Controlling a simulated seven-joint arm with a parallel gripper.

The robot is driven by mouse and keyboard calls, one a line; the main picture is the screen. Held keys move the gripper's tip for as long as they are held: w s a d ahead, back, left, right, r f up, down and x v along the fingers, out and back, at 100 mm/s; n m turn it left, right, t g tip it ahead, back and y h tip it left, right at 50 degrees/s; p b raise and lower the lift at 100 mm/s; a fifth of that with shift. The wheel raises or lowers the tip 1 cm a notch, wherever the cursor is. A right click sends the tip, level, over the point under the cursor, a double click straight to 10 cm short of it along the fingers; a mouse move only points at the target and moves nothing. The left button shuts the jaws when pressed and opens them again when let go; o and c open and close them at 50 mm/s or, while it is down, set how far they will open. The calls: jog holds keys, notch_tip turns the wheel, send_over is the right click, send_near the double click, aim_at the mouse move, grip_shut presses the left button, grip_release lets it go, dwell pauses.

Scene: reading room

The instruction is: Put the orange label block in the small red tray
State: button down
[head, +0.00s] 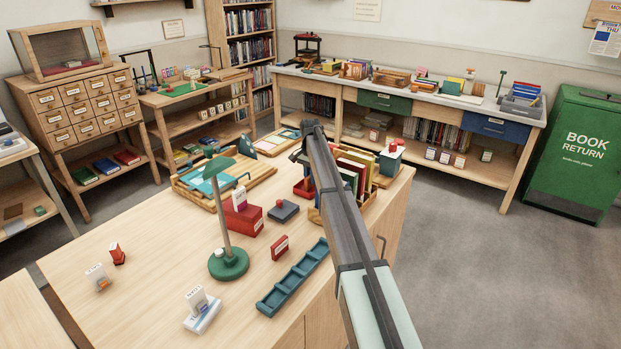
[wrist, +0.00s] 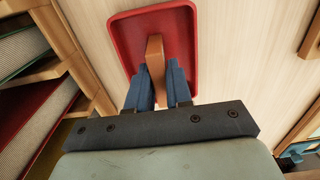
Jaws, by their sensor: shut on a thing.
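The orange label block (wrist: 155,62) is between the two blue fingers of my gripper (wrist: 158,80) in the wrist view. The gripper is shut on it. The small red tray (wrist: 120,38) lies beneath, and the block shows against the inside of the tray. I cannot tell whether the block touches the tray's floor. In the head view a part of the red tray (head: 302,190) shows beside my arm, on the wooden table top. My arm hides the block and the fingertips in the head view.
A wooden holder with upright books (head: 357,165) stands close on the right of my arm. A dark stamp pad (head: 284,211), a red box (head: 243,220), a green lamp (head: 228,263) and a teal slotted tray (head: 294,277) stand to the left.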

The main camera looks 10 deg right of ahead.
jog(key=shift+f, duration=0.25)
jog(key=c, duration=1)
grip_release()
jog(key=shift+c, duration=0.2)
notch_tip(320, 180, up, 12)
jog(key=shift+r, duration=0.2)
